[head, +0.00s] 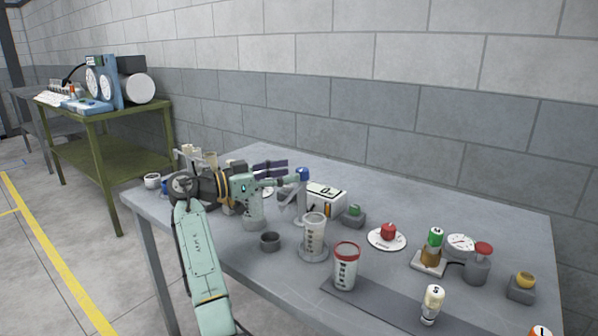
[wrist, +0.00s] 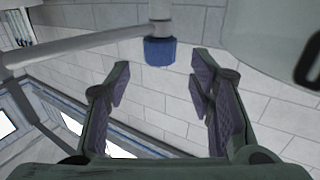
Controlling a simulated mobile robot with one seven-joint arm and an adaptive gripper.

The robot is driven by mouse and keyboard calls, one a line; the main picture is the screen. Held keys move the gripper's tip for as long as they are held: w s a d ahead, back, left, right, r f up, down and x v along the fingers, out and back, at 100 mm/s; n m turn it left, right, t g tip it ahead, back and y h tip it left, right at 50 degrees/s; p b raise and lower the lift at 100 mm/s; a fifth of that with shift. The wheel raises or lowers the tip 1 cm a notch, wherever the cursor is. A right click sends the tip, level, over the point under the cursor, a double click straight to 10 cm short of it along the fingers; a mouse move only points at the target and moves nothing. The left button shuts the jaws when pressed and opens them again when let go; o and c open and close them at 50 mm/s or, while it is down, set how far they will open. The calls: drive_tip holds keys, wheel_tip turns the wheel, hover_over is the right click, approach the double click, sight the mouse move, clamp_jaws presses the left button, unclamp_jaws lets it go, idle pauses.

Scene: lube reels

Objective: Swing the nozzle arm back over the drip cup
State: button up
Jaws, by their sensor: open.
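The nozzle arm (head: 280,182) reaches right from a pale green dispenser (head: 253,210). A blue cap (head: 302,174) sits at its outer end, with a grey spout (head: 301,204) hanging below, above or just behind a clear marked beaker (head: 313,236). The dark drip cup (head: 269,241) stands on the table to the left of the beaker. My gripper (head: 285,168) is open and empty, just left of the blue cap. In the wrist view, my gripper (wrist: 158,80) has its fingers apart, with the blue cap (wrist: 160,51) beyond the gap and the nozzle arm (wrist: 85,46) crossing at upper left.
A white box (head: 327,198) is close behind the spout. My arm covers the table's left part.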

drive_tip(key=v, duration=0.6)
drive_tip(key=shift+s+a, duration=0.2)
drive_tip(key=shift+a, duration=0.15)
drive_tip(key=shift+c, duration=0.3)
